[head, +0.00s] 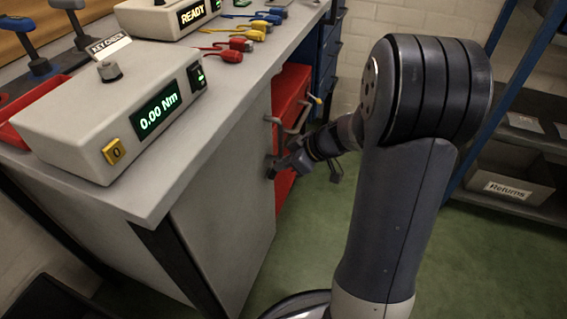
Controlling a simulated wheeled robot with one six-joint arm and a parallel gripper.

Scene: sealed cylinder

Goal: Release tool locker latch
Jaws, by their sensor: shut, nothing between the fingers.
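Under the bench, a red cabinet front (289,95) stands beside a large grey panel (225,205). I cannot tell for sure which is the tool locker. Grey bar handles (300,117) and a small yellow-tipped lever (315,99) stick out in front of the red part. My gripper (279,166) is small and dark in the view, low by the panel's right edge and in front of the red part. It is shut and holds nothing. I cannot tell if its tips touch anything. The latch itself is not clear from here.
The bench top (190,118) carries a meter box reading 0.00 Nm (110,105) and a READY box (165,22). Blue-framed shelves with a Returns bin (505,190) stand at right. Green floor (475,260) is clear.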

